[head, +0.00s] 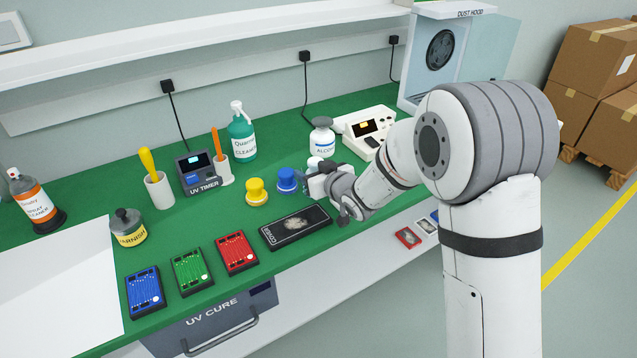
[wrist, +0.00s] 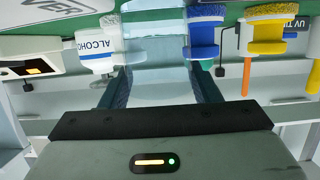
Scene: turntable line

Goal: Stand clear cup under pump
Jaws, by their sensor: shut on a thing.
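The clear cup (wrist: 158,60) is a pale blue see-through cup between the two fingers of my gripper (wrist: 161,92) in the wrist view. The fingers are shut on its sides. In the head view my gripper (head: 318,183) is low over the green bench, right of the blue knob-like piece, and I cannot clearly make out the cup there. A teal cleaner bottle with a white pump head (head: 242,140) stands upright at the back, left of my gripper and apart from it. A white alcohol bottle (head: 322,140) stands behind my gripper; it also shows in the wrist view (wrist: 97,50).
A blue knob-like piece (head: 287,180) and a yellow one (head: 256,193) stand between my gripper and the teal bottle. A UV timer (head: 196,175) and a cup with an orange-handled tool (head: 222,171) are further left. The dark cover box (head: 296,227) lies in front.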

